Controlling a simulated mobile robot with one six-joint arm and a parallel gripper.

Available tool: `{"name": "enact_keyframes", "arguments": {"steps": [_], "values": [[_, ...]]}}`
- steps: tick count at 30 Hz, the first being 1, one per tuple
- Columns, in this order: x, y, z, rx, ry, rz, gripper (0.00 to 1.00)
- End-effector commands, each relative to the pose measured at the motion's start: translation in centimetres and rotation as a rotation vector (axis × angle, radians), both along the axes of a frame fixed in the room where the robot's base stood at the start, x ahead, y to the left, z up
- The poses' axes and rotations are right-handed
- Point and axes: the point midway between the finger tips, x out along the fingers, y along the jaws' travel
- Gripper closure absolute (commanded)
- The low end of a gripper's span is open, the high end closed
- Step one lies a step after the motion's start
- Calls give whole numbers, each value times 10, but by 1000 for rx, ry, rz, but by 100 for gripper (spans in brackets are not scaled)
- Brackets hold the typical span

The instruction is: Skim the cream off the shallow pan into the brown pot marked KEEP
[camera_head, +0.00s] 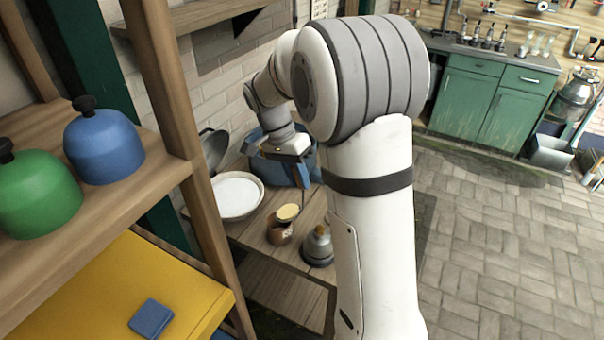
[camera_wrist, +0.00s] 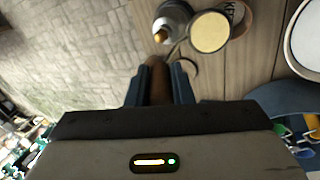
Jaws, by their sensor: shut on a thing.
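My gripper (camera_wrist: 157,82) is shut on a brown handle (camera_wrist: 156,69); in the head view it is above the bench's far end. A thin rod seems to run from the handle towards a round, pale yellow disc (camera_wrist: 210,32), which looks like a skimmer with cream on it. The disc (camera_head: 288,212) overlaps the brown pot (camera_head: 279,232) in both views; whether they touch I cannot tell. The pot (camera_wrist: 238,14) shows part of its lettering in the wrist view. The shallow pan (camera_head: 237,195) with white contents stands left of the pot; its edge (camera_wrist: 292,35) shows at the wrist view's right.
A grey bell-shaped thing with a brass top (camera_head: 318,246) stands right of the pot. A blue container (camera_head: 275,170) is behind the pan. A wooden shelf with a green (camera_head: 38,190) and a blue (camera_head: 103,148) rounded vessel rises at the left. The paved floor at right is open.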

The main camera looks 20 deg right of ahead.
Motion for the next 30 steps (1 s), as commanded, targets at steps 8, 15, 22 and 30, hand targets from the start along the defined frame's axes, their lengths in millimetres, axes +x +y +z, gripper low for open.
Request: {"name": "enact_keyframes", "arguments": {"steps": [8,15,22,30], "values": [[11,11,8,-67,68,4,96],[22,23,7,-132,132,4,96],[32,34,6,-193,195,5,96],[45,47,5,-269,271,5,96]]}}
